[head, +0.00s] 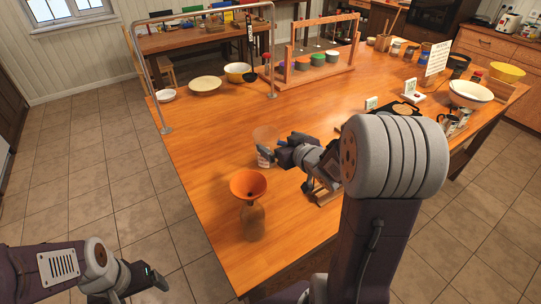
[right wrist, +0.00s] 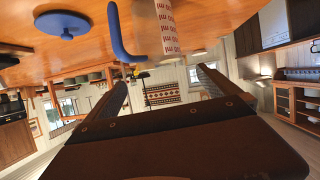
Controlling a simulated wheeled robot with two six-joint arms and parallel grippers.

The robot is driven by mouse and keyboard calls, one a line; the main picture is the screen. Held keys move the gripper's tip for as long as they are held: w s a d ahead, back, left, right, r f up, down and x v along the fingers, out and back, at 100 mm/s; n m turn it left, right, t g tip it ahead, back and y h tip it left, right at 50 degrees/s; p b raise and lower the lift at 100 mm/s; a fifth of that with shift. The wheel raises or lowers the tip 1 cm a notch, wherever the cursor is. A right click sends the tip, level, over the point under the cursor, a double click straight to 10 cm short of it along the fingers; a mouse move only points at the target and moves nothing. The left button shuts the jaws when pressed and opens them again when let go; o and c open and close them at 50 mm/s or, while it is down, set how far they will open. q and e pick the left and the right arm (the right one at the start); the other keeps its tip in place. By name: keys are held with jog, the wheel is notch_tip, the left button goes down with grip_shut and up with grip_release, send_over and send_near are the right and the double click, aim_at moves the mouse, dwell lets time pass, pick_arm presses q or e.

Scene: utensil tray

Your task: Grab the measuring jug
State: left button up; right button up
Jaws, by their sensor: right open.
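The measuring jug (head: 264,137) is clear and stands on the wooden table in the head view, partly hidden by my right gripper. In the right wrist view the clear jug with a red scale (right wrist: 169,25) and a blue handle (right wrist: 116,32) shows at the top, beyond the fingers. My right gripper (head: 276,156) is close beside the jug, with its fingers apart. In the right wrist view its two fingers are spread (right wrist: 160,90) and nothing is held between them. My left gripper (head: 156,279) is low at the left, off the table; its opening is unclear.
An orange funnel (head: 248,183) sits in a glass bottle (head: 253,222) in front of the jug. A metal rail frame (head: 273,60), bowls (head: 238,72) and a wooden rack (head: 312,72) stand farther back. The table left of the jug is clear.

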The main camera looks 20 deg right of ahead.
aim_at(262, 132)
jog(key=x, duration=0.9)
jog(key=shift+r, duration=0.15)
jog(key=shift+c, duration=0.3)
jog(key=shift+s, duration=0.15)
jog(key=c, duration=2)
jog(key=shift+r, duration=0.15)
